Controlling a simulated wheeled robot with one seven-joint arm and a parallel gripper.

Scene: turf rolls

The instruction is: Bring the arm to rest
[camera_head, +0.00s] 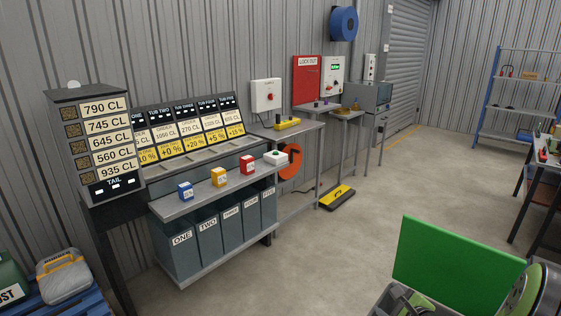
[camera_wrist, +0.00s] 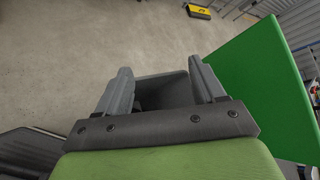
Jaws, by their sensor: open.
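My gripper (camera_wrist: 163,78) shows large in the wrist view, with its two grey fingers apart. I see no object held between them. A dark grey shape shows behind the fingers, and I cannot tell what it is. In the head view my gripper (camera_head: 402,300) is low at the right of the picture, partly cut off by the bottom edge. It is over the open floor side, well apart from the shelf and tables along the wall.
A grey bench (camera_head: 213,194) holds blue, yellow, red and white-green blocks above several labelled bins. A price board (camera_head: 98,140) stands left. A yellow-black block (camera_head: 337,197) lies on the floor. A work table (camera_head: 540,182) stands right. The concrete floor (camera_head: 330,250) between is clear.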

